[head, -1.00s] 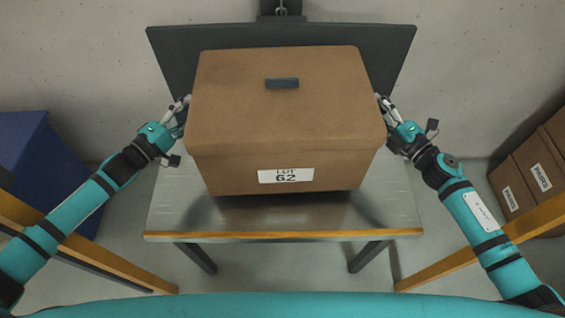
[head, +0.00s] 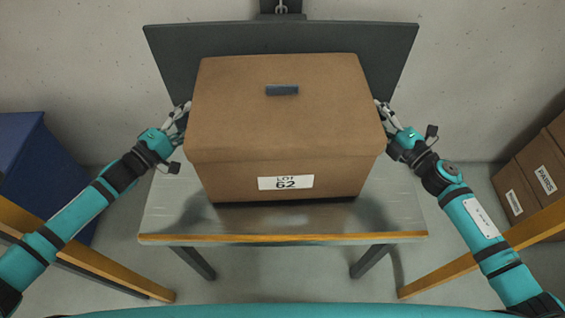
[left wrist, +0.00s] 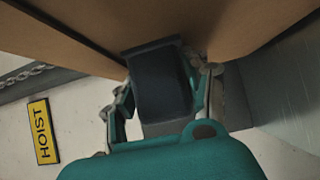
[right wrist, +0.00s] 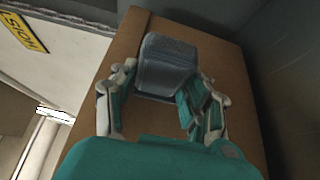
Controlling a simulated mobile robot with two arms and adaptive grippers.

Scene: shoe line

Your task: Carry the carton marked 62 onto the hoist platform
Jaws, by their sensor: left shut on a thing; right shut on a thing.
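The brown carton (head: 280,115) has a lid with a dark handle and a white label reading LOT 62 (head: 286,183). It is level, over the grey hoist platform (head: 165,210) with its orange front edge. A shadow lies close under the carton; I cannot tell if its base touches the platform. My left gripper (head: 183,112) is shut on the dark handle (left wrist: 160,85) on the carton's left side. My right gripper (head: 382,110) is shut on the matching handle (right wrist: 168,68) on the right side. The carton's far side is hidden.
A dark upright panel (head: 160,45) stands behind the platform, with a chain above. A blue box (head: 45,165) is at left. Labelled cartons (head: 540,175) are stacked at right. A yellow HOIST sign (left wrist: 42,131) is on the wall. Orange rails (head: 460,268) flank the front.

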